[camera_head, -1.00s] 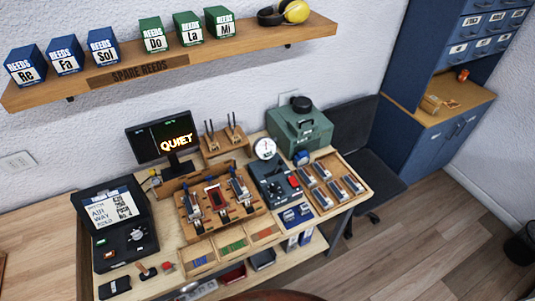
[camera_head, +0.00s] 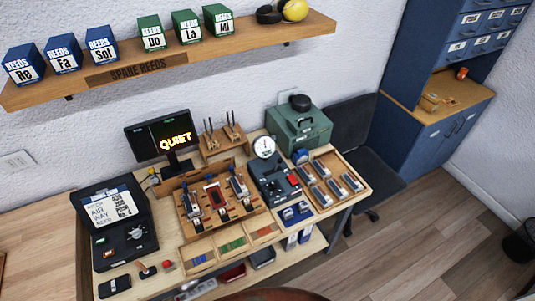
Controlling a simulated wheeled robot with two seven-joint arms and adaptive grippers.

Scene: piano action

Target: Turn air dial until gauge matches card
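A round white gauge (camera_head: 264,146) stands on the dark grey box (camera_head: 272,177) right of the bench's middle. The box has a red part on its right and dark controls on top; I cannot tell which is the air dial. A white card (camera_head: 111,210) with printed words, "AIR", "WAY" and "REED" among them, is in the open lid of the black case (camera_head: 123,238) at the left. The gauge's needle and the card's small print are too small to read. Neither of my grippers is in view.
A monitor (camera_head: 163,138) reads "QUIET". A wooden rack (camera_head: 218,203) with several reed parts is in the middle. A green case (camera_head: 299,130) and a wooden tray (camera_head: 329,186) of metal parts are at the right. A shelf (camera_head: 225,50) with reed boxes hangs above.

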